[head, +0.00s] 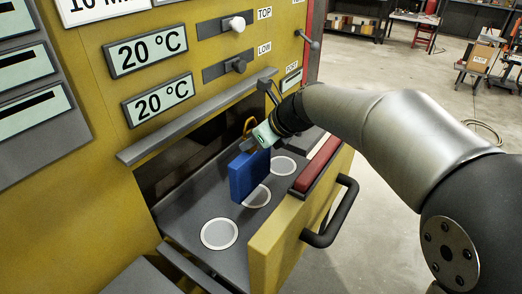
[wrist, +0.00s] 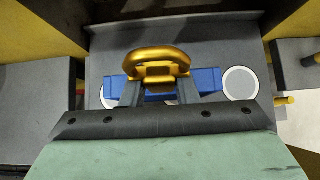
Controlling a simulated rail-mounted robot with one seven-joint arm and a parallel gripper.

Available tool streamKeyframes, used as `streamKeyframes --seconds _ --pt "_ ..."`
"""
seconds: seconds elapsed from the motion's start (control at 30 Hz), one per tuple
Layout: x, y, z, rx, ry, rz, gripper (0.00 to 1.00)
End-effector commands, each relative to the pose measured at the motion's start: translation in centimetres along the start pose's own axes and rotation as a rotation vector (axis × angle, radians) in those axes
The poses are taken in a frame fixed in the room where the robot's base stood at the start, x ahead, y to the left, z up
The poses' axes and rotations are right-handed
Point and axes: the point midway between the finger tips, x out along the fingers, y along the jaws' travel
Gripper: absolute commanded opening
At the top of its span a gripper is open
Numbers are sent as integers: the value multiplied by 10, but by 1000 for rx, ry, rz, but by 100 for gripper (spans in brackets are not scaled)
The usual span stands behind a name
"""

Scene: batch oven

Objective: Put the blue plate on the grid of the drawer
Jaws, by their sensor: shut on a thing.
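The blue plate (head: 245,176) stands upright on edge in the head view, over the dark drawer surface (head: 185,213) with its pale round marks. A gold handle (wrist: 160,60) is on the plate's top edge. My gripper (wrist: 159,92) is shut on this handle, and the blue plate (wrist: 207,80) shows below it in the wrist view. In the head view my gripper (head: 251,140) is at the plate's top. I cannot tell whether the plate's lower edge touches the drawer surface. No separate grid can be made out.
The drawer is pulled out of the yellow oven, with a black handle (head: 331,213) and a red bar (head: 312,172) at its front. A grey ledge (head: 205,112) overhangs the oven opening behind the plate. Round marks (head: 219,233) left of the plate are uncovered.

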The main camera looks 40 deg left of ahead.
Motion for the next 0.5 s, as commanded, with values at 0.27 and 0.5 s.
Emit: streamKeyframes --seconds 0.27,0.5 --pt "40 -29 -17 0 1 1 0" --pt "52 -38 -22 0 0 1 0"
